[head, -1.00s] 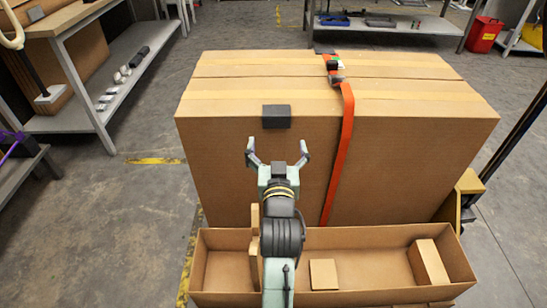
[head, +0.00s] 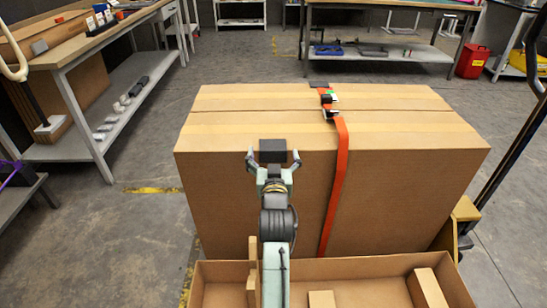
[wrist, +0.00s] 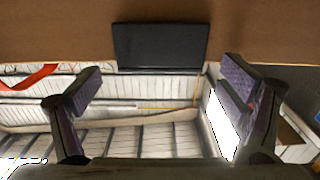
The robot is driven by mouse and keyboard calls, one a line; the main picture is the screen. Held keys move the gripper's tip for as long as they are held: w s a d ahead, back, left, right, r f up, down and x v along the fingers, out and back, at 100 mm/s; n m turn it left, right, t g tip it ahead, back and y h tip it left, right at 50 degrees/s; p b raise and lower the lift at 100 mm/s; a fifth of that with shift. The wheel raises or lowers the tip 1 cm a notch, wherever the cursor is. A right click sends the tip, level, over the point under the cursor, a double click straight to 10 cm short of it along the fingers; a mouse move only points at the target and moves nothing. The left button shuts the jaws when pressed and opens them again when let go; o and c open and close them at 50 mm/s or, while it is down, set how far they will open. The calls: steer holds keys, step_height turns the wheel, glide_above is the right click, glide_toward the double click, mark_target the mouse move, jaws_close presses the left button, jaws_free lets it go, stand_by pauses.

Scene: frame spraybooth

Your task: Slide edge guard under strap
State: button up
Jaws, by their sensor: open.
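The edge guard (head: 272,146), a small dark grey piece, sits on the front top edge of a large cardboard box (head: 240,190), left of the strap. It also shows in the wrist view as a dark rectangle (wrist: 160,46). The orange strap (head: 340,170) runs over the box top and down its front, apart from the guard; a bit of orange strap (wrist: 30,78) shows at the wrist view's left. My gripper (head: 273,160) is open and empty. In the head view its fingertips appear on either side of the guard's lower part; the wrist view shows the guard beyond them.
A buckle (head: 329,107) is on the strap on the box top, with a dark piece (head: 322,86) at the strap's far edge. A low open carton (head: 350,268) with cardboard pieces stands before the box. A workbench (head: 100,45) is at left, a pallet-jack handle (head: 510,130) at right.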

mark_target(309, 155)
steer(key=shift+c, duration=0.5)
steer(key=c, duration=1.1)
steer(key=o, duration=0.6)
steer(key=shift+c, duration=0.2)
steer(key=c, duration=0.3)
steer(key=shift+d+b, duration=1)
steer(key=shift+d, duration=4.05)
steer(key=shift+c, duration=0.2)
steer(key=o, duration=1)
